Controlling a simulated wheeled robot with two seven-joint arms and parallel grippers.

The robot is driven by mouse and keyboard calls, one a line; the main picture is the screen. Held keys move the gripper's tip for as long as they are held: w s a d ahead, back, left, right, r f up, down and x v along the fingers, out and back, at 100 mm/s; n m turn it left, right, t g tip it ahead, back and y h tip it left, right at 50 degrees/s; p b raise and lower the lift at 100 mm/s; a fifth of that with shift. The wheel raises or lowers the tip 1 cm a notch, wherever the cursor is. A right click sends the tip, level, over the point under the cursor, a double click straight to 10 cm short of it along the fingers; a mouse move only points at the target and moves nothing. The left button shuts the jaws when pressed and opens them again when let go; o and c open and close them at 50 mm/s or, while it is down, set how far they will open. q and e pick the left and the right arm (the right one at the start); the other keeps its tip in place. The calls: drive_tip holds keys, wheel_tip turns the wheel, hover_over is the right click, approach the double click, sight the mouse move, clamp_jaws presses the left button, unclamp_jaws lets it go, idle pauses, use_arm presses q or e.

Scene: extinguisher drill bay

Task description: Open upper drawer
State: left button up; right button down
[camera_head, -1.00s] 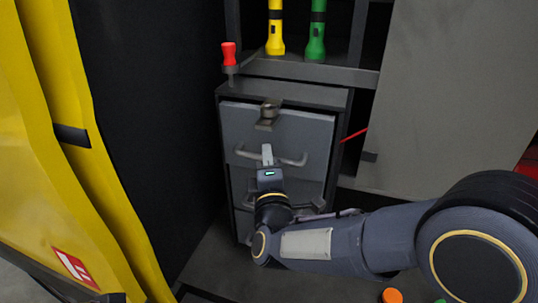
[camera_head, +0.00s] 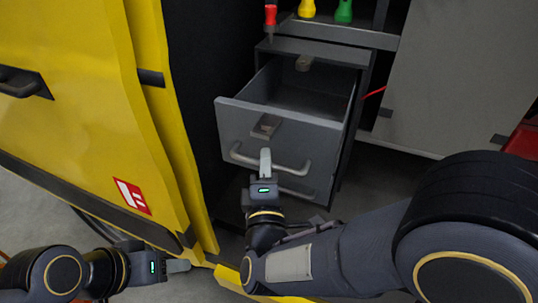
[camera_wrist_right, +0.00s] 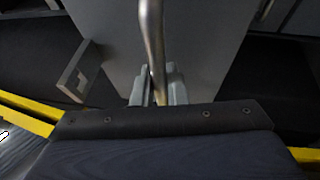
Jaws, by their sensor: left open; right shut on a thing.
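The upper drawer (camera_head: 240,123) of the grey cabinet is pulled well out, and its inside (camera_head: 310,98) looks empty from here. My right gripper (camera_head: 265,162) is shut on the drawer's bar handle (camera_head: 290,165), near its left part. In the right wrist view the handle (camera_wrist_right: 152,40) runs between the two fingers (camera_wrist_right: 156,90). My left gripper (camera_head: 180,266) is open and empty at the lower left, away from the drawer, beside the yellow panel's foot.
A latch plate (camera_head: 265,126) sits on the drawer front. A red-handled tool (camera_head: 270,15), a yellow flashlight (camera_head: 307,8) and a green flashlight (camera_head: 344,11) stand above. The yellow panel (camera_head: 90,110) is close on the left; a grey panel (camera_head: 455,80) stands right.

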drive_tip(key=shift+s, duration=0.1)
drive_tip(key=c, duration=1.5)
unclamp_jaws()
drive_tip(key=shift+o, duration=0.2)
drive_tip(key=v, duration=0.7)
drive_tip(key=shift+s+b, duration=0.3)
drive_tip(key=shift+s, duration=0.1)
drive_tip(key=shift+f, duration=0.1)
